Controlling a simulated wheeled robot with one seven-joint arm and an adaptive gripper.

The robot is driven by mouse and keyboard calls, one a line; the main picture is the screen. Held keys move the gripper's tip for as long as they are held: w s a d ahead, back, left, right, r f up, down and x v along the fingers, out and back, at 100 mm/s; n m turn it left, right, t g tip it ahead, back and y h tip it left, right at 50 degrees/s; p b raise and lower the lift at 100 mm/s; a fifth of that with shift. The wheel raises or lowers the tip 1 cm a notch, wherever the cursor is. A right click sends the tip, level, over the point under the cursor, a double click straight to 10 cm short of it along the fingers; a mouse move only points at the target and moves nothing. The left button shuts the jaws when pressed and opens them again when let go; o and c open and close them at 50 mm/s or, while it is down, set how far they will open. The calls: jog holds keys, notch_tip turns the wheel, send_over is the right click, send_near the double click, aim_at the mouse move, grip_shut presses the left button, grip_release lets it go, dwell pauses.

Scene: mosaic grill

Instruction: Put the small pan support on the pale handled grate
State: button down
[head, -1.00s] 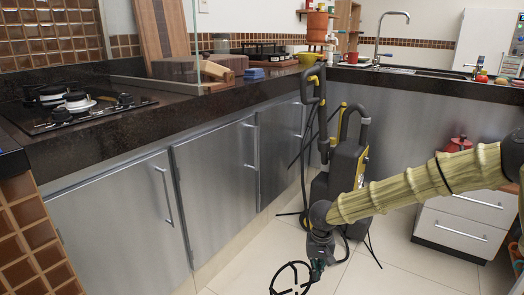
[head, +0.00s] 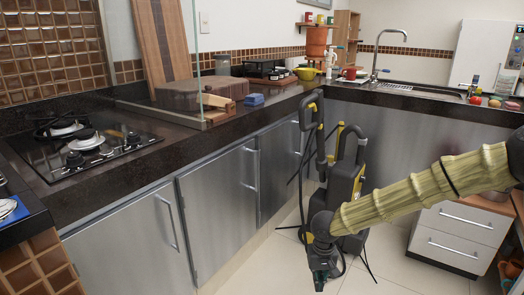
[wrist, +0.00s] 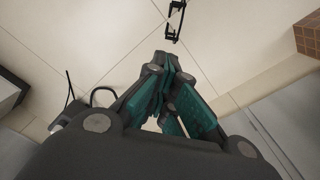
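My gripper (head: 320,281) hangs low over the floor in front of the cabinets. In the wrist view its teal-padded fingers (wrist: 168,72) come together at the tips with nothing seen between them. A thin black framed piece (wrist: 175,20), perhaps the small pan support, shows beyond the fingertips near the top of the wrist view, apart from them. I cannot tell whether it lies on the floor or is above it. The head view does not show it. I cannot make out a pale handled grate in either view.
A cooktop (head: 120,146) with pale burner caps is set in the dark counter at left. A glass panel (head: 197,60) and wooden blocks (head: 215,92) stand behind it. A yellow-black pressure washer (head: 345,185) stands on the floor close behind my arm. A drawer unit (head: 458,238) is at right.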

jog(key=s+r+p, duration=0.4)
jog(key=r+p, duration=0.7)
jog(key=p, duration=0.1)
jog(key=s+r+p, duration=0.5)
jog(key=r+p, duration=0.7)
jog(key=p, duration=0.1)
jog(key=shift+r, duration=0.1)
